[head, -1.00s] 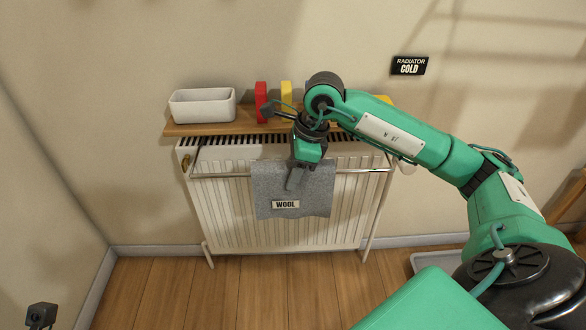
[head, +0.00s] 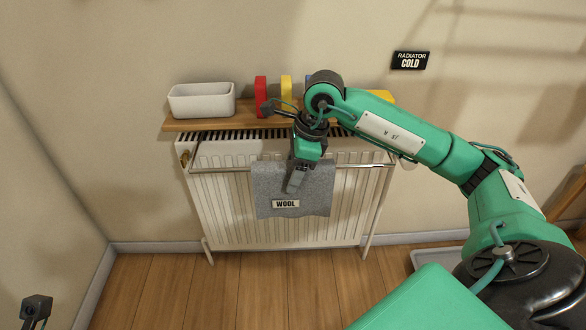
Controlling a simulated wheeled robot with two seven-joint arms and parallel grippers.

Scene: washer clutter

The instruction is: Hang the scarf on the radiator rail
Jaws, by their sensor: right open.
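The scarf (head: 318,195) is a grey cloth with a "WOOL" label. It hangs over the radiator rail (head: 220,171), its front side draped down before the white radiator (head: 225,205). My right gripper (head: 292,185) is in front of the upper part of the scarf and is open. Its fingers overlap the cloth in the picture; whether they touch it I cannot tell. My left gripper (head: 37,309) shows only in small part at the bottom left corner, and its jaws cannot be made out.
A wooden shelf (head: 205,125) above the radiator holds a white bin (head: 202,101), a red item (head: 261,96) and a yellow item (head: 286,92). A sign (head: 410,61) on the wall reads "RADIATOR COLD". A grey tray (head: 424,259) lies on the floor at right. The floor before the radiator is clear.

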